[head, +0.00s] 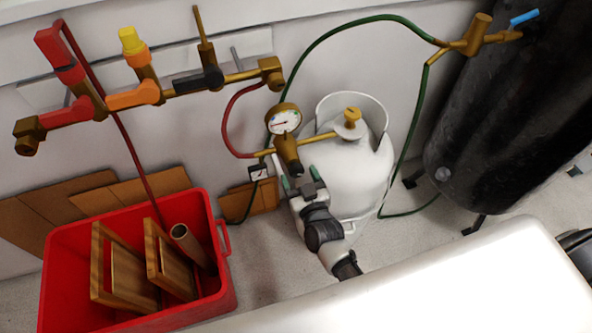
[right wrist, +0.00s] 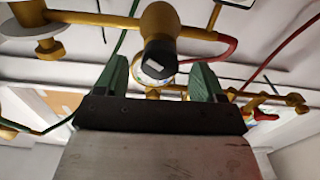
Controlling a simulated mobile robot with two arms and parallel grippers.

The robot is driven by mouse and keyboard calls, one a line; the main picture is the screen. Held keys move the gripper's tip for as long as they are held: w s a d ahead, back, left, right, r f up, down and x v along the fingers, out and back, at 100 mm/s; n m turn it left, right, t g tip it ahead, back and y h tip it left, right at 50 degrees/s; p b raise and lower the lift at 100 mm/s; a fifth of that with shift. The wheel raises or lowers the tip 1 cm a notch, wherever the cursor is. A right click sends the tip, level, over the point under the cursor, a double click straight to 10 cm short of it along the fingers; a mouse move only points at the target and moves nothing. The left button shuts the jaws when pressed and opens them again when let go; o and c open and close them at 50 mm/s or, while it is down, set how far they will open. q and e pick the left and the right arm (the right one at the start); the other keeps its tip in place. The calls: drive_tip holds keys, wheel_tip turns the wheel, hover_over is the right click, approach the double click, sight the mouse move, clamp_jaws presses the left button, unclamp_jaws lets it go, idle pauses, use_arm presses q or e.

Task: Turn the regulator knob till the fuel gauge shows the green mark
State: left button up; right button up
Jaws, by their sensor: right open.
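A round white-faced gauge (head: 284,118) with a brass rim sits on the brass regulator (head: 287,146) beside the white gas cylinder (head: 358,170). Its face has small coloured marks and a dark needle; I cannot tell exactly where the needle points. The dark regulator knob (right wrist: 160,56) points down toward my right gripper in the right wrist view, with the gauge face (right wrist: 150,72) partly hidden behind it. My right gripper (head: 299,178) is open just below the regulator. Its green fingers (right wrist: 161,76) stand either side of the knob, apparently not touching it. My left gripper is out of view.
A red hose (head: 232,122) and a green hose (head: 345,22) run close by. A red crate (head: 222,297) with wooden frames stands at left; a black tank (head: 490,120) stands at right.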

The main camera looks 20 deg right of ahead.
drive_tip(key=shift+w, duration=1.25)
drive_tip(key=c, duration=0.9)
